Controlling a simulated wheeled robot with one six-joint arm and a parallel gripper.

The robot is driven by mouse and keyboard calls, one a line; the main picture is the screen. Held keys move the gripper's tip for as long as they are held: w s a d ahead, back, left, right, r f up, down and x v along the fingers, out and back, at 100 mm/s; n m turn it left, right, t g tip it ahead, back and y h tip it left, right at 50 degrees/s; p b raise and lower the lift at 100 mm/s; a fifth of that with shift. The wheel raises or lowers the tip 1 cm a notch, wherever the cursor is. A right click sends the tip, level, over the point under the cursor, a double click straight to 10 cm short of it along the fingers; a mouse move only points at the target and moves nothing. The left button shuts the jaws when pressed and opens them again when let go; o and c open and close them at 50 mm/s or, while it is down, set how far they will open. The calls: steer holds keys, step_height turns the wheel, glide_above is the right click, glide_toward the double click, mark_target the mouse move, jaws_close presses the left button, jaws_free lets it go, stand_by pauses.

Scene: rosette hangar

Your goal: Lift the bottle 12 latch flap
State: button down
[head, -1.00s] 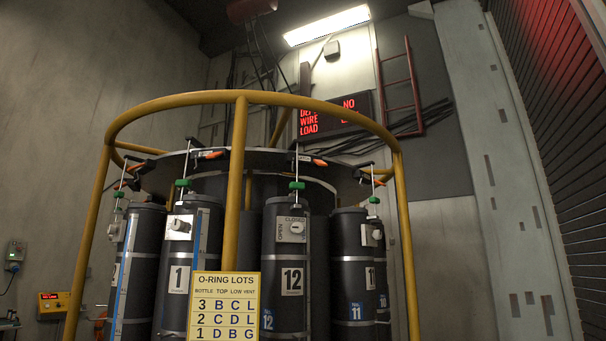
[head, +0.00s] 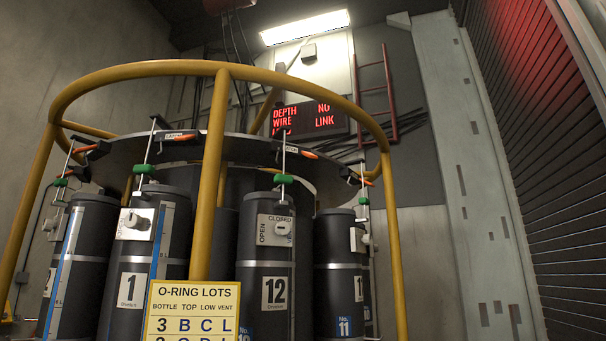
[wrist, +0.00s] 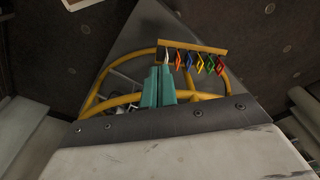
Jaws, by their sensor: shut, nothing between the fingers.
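Bottle 12 (head: 263,262) is a dark grey upright cylinder with a white "12" label, in the head view just right of the yellow post. A valve plate marked OPEN and CLOSED (head: 275,230) is near its top. Above it, a rod with a green piece (head: 283,179) runs up to the rim of the round plate. An orange-tipped black piece (head: 310,155) on that rim looks like its latch flap; its exact pose is too small to tell. My gripper (wrist: 160,72) shows only in the wrist view, with teal fingers shut and empty.
A yellow tubular frame (head: 212,170) surrounds the bottles, with one post left of bottle 12. Bottle 1 (head: 130,265) and bottle 11 (head: 337,290) flank it. An O-ring lots sign (head: 193,310) is in front. Coloured tags (wrist: 201,62) hang from a yellow bar in the wrist view.

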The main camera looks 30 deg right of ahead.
mark_target(309, 155)
steer(key=w+d+r+n+t+h, duration=0.1)
steer(key=w+d+r+n+t, duration=0.3)
steer(key=w+r, duration=0.45)
steer(key=w+d+r+n+t+h, duration=0.1)
steer(key=w+d+r+n+t, duration=0.3)
steer(key=w+r, duration=0.4)
steer(key=w+d+r+n+t+h, duration=0.1)
steer(key=w+d+r+n+t, duration=0.1)
steer(key=w+r+n+t, duration=0.6)
steer(key=w+d+r+n+t, duration=0.1)
steer(key=d+r+n+t, duration=0.1)
steer(key=r+n, duration=0.4)
steer(key=w+d+r+n+t, duration=0.2)
steer(key=r+n, duration=0.4)
steer(key=r, duration=0.6)
steer(key=w+d+r+n+t, duration=0.2)
steer(key=d+r+n+t, duration=0.2)
steer(key=r, duration=0.6)
steer(key=n+t, duration=0.2)
steer(key=shift+w+n, duration=0.25)
steer(key=shift+n, duration=0.05)
steer(key=w+r, duration=0.4)
steer(key=r, duration=0.6)
steer(key=shift+w+d+r, duration=0.2)
steer(key=shift+d+r, duration=0.1)
steer(key=shift+r, duration=0.05)
